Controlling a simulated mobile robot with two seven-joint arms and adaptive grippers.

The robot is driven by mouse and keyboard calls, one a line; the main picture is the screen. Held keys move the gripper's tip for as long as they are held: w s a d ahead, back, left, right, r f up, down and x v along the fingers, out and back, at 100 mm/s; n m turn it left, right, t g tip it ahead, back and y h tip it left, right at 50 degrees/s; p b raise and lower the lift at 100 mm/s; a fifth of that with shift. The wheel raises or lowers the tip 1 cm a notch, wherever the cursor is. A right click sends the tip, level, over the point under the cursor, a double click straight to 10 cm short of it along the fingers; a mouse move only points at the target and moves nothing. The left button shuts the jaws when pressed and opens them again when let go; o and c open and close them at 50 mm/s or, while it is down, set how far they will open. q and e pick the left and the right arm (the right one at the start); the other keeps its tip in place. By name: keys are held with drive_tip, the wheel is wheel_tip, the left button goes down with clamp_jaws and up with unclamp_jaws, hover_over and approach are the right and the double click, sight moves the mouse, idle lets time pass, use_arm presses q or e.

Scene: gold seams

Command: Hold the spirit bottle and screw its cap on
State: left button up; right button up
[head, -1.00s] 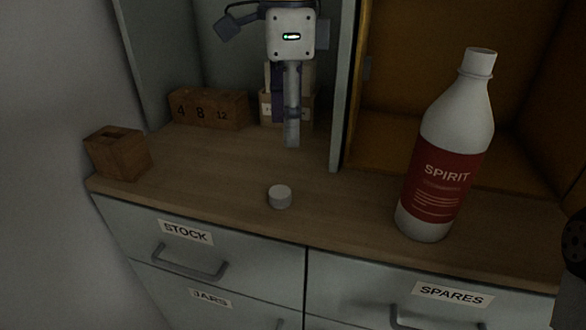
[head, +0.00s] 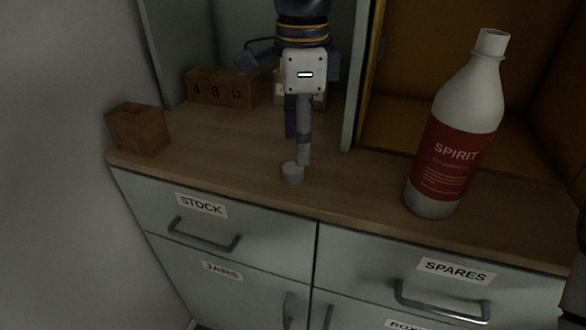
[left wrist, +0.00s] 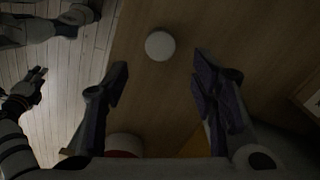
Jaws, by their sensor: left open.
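The white spirit bottle (head: 466,125) with a red label stands upright on the counter at the right, its neck uncapped. The small white cap (head: 291,175) lies on the counter near its front edge. My left gripper (head: 303,160) points down just above the cap, its tips overlapping the cap's far side in the head view. In the left wrist view its jaws (left wrist: 158,80) are spread and empty, and the cap (left wrist: 160,45) shows beyond them, roughly centred. Part of the bottle's red and white (left wrist: 123,148) shows behind the jaws. A dark gripper (left wrist: 38,85), apparently my right, is at the left; its jaw state is unclear.
A wooden block (head: 138,130) sits at the counter's left end. A number block (head: 222,88) stands at the back. A cabinet divider (head: 366,80) rises behind the left gripper. Drawers with handles (head: 205,236) lie below the front edge. The counter between cap and bottle is clear.

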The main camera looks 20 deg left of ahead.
sight(295, 167)
use_arm(q)
drive_tip(key=f, duration=0.5)
drive_tip(key=shift+s+a+f, duration=0.1)
drive_tip(key=shift+s+a, duration=0.05)
drive_tip(key=shift+a, duration=0.25)
drive_tip(key=c, duration=0.8)
